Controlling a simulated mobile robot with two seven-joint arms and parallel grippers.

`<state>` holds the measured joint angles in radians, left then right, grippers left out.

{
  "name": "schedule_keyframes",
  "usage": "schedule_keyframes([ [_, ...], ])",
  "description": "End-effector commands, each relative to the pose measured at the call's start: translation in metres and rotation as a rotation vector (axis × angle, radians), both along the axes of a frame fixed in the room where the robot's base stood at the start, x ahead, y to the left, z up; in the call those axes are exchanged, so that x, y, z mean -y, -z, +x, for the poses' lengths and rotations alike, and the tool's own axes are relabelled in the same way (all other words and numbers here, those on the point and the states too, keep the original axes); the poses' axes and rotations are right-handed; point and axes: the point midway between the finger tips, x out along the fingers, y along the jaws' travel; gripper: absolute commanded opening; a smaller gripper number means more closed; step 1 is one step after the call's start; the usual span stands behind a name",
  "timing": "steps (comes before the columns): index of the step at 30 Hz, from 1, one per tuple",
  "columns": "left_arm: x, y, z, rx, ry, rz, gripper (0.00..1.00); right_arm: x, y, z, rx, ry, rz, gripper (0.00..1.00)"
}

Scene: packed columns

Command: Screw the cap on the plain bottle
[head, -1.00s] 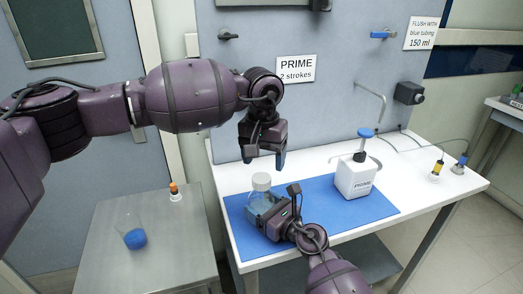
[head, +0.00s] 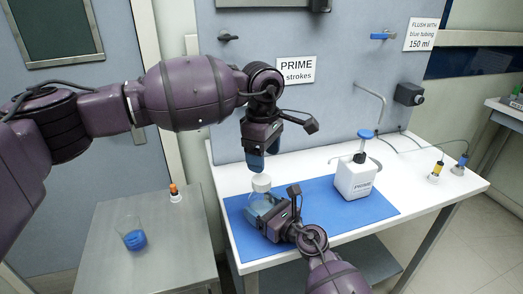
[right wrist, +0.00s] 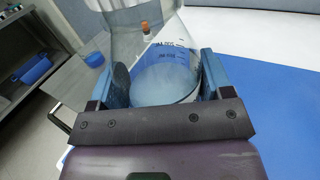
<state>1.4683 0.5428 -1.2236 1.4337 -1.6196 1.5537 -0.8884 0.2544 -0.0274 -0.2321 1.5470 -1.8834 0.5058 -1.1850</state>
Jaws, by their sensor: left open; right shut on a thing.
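The plain bottle (head: 256,204), clear with pale contents, stands on the blue mat. A white cap (head: 261,183) sits at its top; how tightly it is seated cannot be told. My right gripper (head: 264,215) is shut around the bottle's body from the front right. In the right wrist view the bottle (right wrist: 165,80) stands between two blue finger pads, with dark volume marks on its wall. My left gripper (head: 257,163) points down just above the cap, open and empty. Its fingers are seen nearly edge-on.
A white pump bottle (head: 355,180) with a blue top stands on the blue mat (head: 345,212) to the right. Two small tubed bottles stand farther right on the white table (head: 415,180). A beaker of blue liquid (head: 133,239) and an orange-capped vial (head: 175,193) stand on the metal side table.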

Motion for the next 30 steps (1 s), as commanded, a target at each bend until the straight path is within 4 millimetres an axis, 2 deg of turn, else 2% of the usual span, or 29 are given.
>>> schedule_keyframes([
  [30, -0.0029, -0.0078, 0.0004, -0.034, -1.491, 0.012, 0.70, -0.0001, 0.0002, -0.0001, -0.001, 0.000, 0.001, 0.07],
])
